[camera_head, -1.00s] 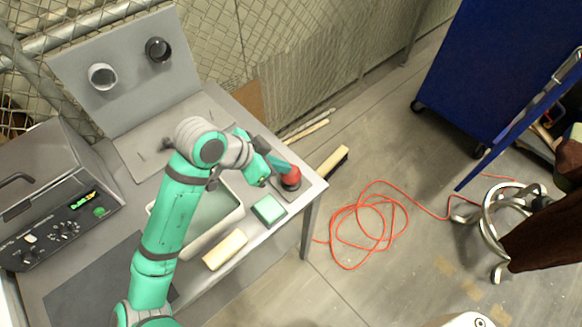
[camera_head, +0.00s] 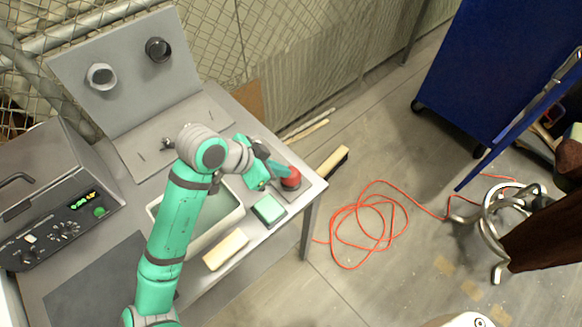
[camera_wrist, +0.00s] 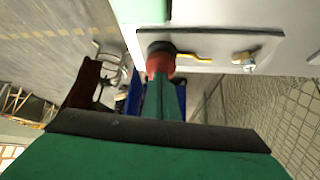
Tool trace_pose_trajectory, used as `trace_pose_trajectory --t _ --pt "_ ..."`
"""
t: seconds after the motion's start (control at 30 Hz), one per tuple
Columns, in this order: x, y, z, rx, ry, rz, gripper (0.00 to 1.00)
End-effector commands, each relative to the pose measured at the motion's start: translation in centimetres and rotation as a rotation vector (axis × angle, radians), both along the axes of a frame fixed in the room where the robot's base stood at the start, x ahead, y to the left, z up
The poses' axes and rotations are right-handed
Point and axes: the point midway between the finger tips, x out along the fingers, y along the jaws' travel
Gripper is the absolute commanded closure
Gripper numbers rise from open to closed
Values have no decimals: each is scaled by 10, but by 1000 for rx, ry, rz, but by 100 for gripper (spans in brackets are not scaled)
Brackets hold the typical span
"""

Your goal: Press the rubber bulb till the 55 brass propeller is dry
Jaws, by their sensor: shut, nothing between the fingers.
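The red rubber bulb (camera_head: 291,178) sits on a dark base on a grey plate at the table's right corner. In the wrist view the bulb (camera_wrist: 160,63) is just beyond my fingertips. A thin yellow tube (camera_wrist: 192,56) runs from it toward a small brass and metal piece (camera_wrist: 245,62), which may be the propeller; no number or wetness can be made out. My gripper (camera_head: 281,171) is shut and empty, its tips right beside the bulb. It also shows in the wrist view (camera_wrist: 160,82). I cannot tell whether it touches the bulb. My arm hides part of the plate in the head view.
A green sponge (camera_head: 269,208), a cream block (camera_head: 226,250) and a white-rimmed basin (camera_head: 238,216) are close by on the table. A grey machine with knobs (camera_head: 62,200) stands left. An orange cable (camera_head: 365,232) lies on the floor.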

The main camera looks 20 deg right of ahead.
Motion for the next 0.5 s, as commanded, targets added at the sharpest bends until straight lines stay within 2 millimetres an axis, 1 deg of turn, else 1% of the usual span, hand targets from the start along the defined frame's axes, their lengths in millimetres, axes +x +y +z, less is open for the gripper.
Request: trace_pose_trajectory --t 0.2,0.5 --pt "-3 24 8 0 0 2 100" --pt "-4 26 9 1 0 0 100"
